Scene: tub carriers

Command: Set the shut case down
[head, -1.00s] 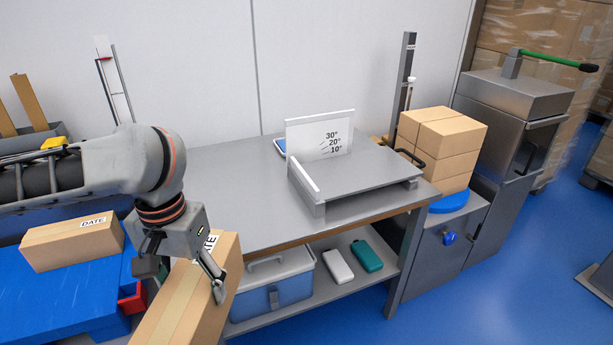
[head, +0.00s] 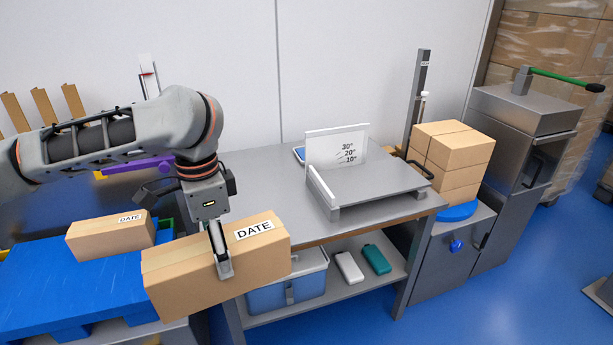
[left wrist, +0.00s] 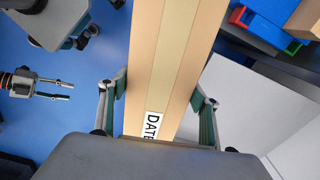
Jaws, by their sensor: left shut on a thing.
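The shut case (head: 185,283) is a brown cardboard box with a tape strip along its top and a white DATE label. My left gripper (head: 222,262) is shut across its width and holds it in the air, in front of the grey bench's left end. In the left wrist view the case (left wrist: 168,45) runs lengthwise between the two fingers of the left gripper (left wrist: 158,105). My right gripper (left wrist: 52,88) shows at the left of that view, with its fingers apart and nothing between them.
The grey bench (head: 265,190) carries a low platform (head: 375,185) with an upright angle plate. Another DATE box (head: 110,235) lies on a blue surface (head: 75,285) at left. Stacked boxes (head: 450,150) stand at right on a blue disc. A lidded bin (head: 270,293) fills part of the lower shelf.

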